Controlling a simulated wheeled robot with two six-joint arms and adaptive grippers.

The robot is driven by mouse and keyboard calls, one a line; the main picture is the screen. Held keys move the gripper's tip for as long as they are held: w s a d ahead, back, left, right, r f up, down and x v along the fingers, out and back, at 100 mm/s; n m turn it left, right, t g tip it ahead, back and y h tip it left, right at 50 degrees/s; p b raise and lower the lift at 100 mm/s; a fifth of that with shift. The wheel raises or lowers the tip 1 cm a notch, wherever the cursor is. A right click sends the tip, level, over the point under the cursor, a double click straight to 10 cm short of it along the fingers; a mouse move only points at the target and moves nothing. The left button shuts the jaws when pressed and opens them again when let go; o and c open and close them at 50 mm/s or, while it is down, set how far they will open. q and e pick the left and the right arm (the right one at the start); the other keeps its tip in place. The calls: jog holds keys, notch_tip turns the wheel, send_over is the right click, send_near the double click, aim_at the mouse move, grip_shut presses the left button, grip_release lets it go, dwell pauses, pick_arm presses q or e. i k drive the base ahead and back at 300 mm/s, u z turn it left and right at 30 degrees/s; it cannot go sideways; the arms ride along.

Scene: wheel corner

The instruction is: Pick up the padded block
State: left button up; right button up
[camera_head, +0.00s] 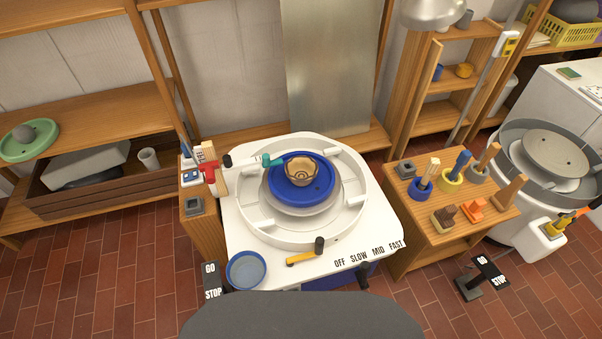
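No single thing is plainly the padded block, and the small blocks are too small to tell apart by padding. On the wooden side table to the right of the wheel lie a brown block on a pale base (444,216), an orange block (473,207) and a dark grey square piece (405,169). A similar grey square piece (194,205) sits on the narrow wooden stand left of the wheel. Neither of my grippers shows in the head view.
The white potter's wheel (385,218) stands in the middle, with a bowl (299,170) on its blue disc. A blue water bowl (246,270) sits at its front left corner. Upright tools in holders (450,179) crowd the side table (420,232). The brick floor (90,270) at left is clear.

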aim_at(442, 219)
jog(key=z, duration=2.35)
jog(key=k, duration=1.3)
jog(key=z, duration=1.1)
jog(key=i, duration=1.6)
jog(key=u, duration=0.25)
jog(key=i, duration=1.55)
jog(key=u, duration=0.9)
jog(key=i, duration=0.9)
jog(key=u, duration=1.6)
jog(key=i, duration=0.8)
jog(key=u, duration=0.65)
